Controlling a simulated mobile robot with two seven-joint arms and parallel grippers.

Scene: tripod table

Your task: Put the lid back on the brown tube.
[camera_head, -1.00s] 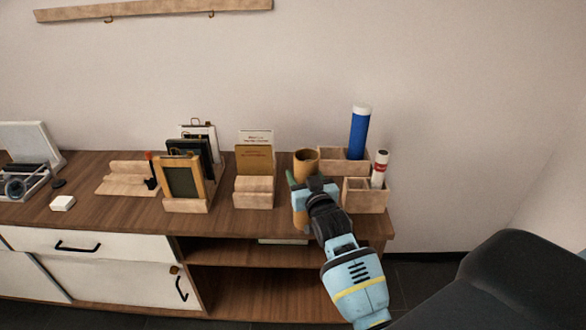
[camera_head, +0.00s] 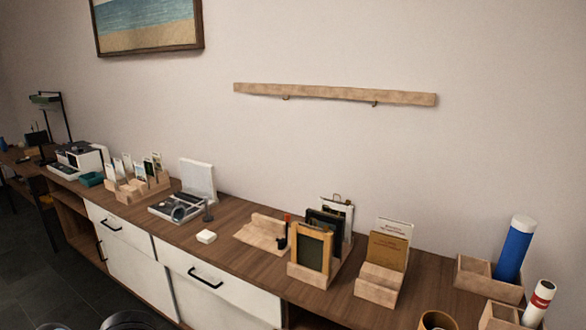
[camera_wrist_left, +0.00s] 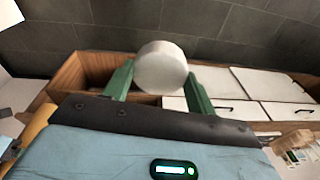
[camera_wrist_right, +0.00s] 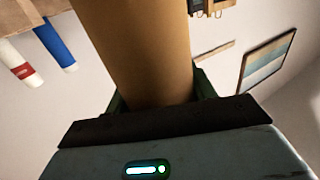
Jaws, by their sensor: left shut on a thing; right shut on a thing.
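The brown tube (camera_wrist_right: 140,45) fills the middle of the right wrist view. My right gripper (camera_wrist_right: 158,92) is shut around it. In the head view, the tube's round, open-looking top (camera_head: 437,320) shows at the bottom edge; the rest is cut off. A round white lid (camera_wrist_left: 160,66) is between the green fingers of my left gripper (camera_wrist_left: 160,80), which is shut on it. Neither gripper's fingers show in the head view.
A blue tube (camera_head: 515,250) and a white tube with a red band (camera_head: 538,303) stand in wooden holders at the right. A card holder (camera_head: 380,283) and framed boards (camera_head: 313,252) stand left of them. Bare sideboard top (camera_head: 235,262) shows farther left.

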